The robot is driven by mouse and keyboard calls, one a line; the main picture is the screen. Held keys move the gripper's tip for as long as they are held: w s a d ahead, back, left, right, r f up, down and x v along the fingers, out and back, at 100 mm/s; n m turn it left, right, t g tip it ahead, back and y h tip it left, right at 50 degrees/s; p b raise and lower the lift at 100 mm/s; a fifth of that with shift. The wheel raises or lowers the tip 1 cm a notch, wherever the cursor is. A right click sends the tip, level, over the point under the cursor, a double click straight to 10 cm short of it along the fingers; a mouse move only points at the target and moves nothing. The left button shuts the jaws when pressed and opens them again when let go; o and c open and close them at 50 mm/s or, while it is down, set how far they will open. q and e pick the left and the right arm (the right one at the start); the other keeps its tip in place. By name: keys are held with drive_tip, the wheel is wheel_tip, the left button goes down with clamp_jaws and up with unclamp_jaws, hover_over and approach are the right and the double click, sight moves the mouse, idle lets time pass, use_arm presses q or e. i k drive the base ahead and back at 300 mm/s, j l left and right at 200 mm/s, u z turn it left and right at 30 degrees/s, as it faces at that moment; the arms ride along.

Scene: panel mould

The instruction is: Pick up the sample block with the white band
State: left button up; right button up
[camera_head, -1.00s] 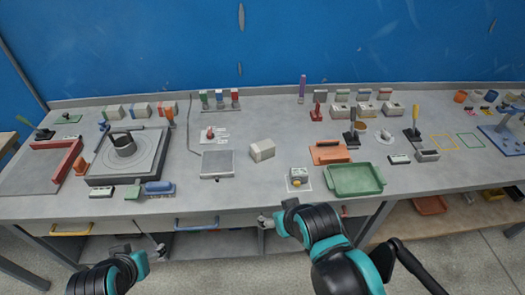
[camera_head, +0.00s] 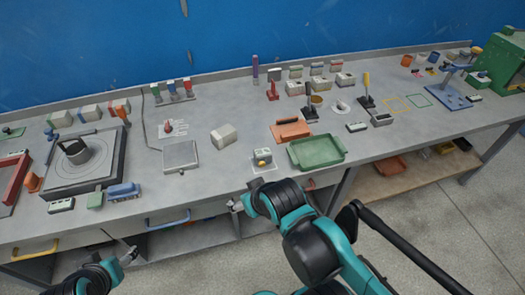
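My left gripper (camera_head: 129,257) is low at the bottom left, in front of the table. My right gripper (camera_head: 237,205) is near the table's front edge, short of the off-white block. Both are apart from the blocks, and their finger openings are too small to read.
A grey plate (camera_head: 180,156) lies left of the off-white block. A yellow-topped device (camera_head: 262,160) and a green tray (camera_head: 317,163) are to its right.

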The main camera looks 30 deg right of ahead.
sight(225, 136)
drive_tip(key=i+l+z, duration=0.8)
drive_tip(key=z, duration=0.15)
drive_tip(key=i+l, duration=0.05)
drive_tip(key=l, duration=0.05)
